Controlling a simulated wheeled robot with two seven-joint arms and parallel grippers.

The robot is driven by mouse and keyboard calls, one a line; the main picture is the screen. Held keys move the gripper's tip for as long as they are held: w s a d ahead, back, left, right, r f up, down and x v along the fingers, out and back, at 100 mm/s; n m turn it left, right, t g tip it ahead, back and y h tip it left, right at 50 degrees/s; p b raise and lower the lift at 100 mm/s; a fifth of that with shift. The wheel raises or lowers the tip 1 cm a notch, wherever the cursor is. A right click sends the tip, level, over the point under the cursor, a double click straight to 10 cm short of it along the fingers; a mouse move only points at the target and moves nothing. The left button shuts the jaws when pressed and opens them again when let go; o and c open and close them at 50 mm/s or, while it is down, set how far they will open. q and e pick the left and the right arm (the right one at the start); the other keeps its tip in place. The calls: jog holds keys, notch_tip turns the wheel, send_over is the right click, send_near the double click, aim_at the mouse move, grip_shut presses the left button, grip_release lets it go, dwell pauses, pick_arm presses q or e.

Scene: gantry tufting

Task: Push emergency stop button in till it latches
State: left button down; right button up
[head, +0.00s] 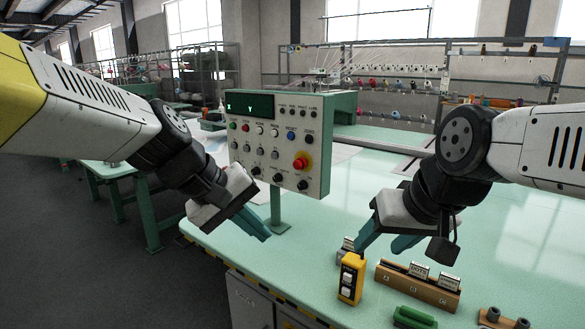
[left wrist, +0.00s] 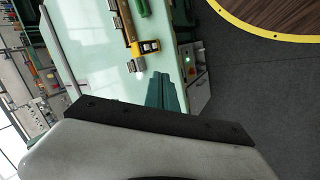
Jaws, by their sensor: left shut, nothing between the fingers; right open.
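The panel stands on a post above the green table. My left gripper (head: 262,234) is shut and empty, below and left of the button, apart from it, in front of the panel's lower edge; its fingers also show in the left wrist view (left wrist: 163,92). My right gripper (head: 383,244) is open, right of the panel, just above a yellow pendant box. I cannot tell from here whether the button is pressed in.
The yellow pendant box (head: 351,278) stands near the table's front edge, with a wooden card rack (head: 418,288) beside it. A green object (head: 414,317) lies in front. The green tabletop (head: 500,235) is clear at the right. Other panel knobs and buttons surround the stop button.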

aim_at(296, 165)
pick_arm(q)
jog(key=w+d+r+n+h, duration=0.1)
jog(key=w+d+n+h, duration=0.3)
jog(key=w+n, duration=0.4)
jog(key=w+a+f+n+t, duration=0.1)
jog(key=w+a+n+t, duration=0.3)
jog(key=w+n, duration=0.3)
jog(key=w+a+f+n+t, duration=0.1)
jog(key=w+a+n+t, duration=0.3)
jog(key=w+n, duration=0.4)
jog(key=w, duration=0.6)
jog(key=shift+w+a+t, duration=0.15)
jog(key=shift+w+t, duration=0.1)
jog(key=shift+t, duration=0.05)
jog(key=x, duration=1.4)
jog(key=shift+s+d+r, duration=0.2)
